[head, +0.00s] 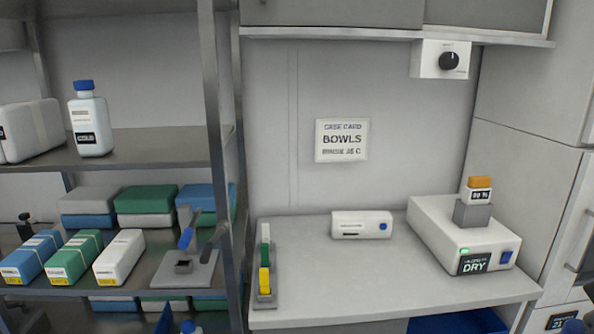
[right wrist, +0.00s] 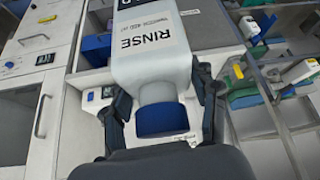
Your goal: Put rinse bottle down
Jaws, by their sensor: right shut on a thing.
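The rinse bottle (right wrist: 152,48) is white with a blue cap and a label reading RINSE. It fills the upper middle of the right wrist view, with its cap towards me. My right gripper (right wrist: 160,90) is shut on it, one dark finger on each side near the cap end. I cannot tell from this view whether the bottle's base touches anything. My left gripper is not in view. Neither gripper shows in the head view.
A similar blue-capped bottle (head: 91,120) stands on the upper shelf (head: 165,147), beside a white pack. The worktop (head: 345,275) has clear room in its middle. A white box (head: 362,225) and a DRY unit (head: 462,235) stand on it; a yellow-and-green rack (head: 265,270) is at its left edge.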

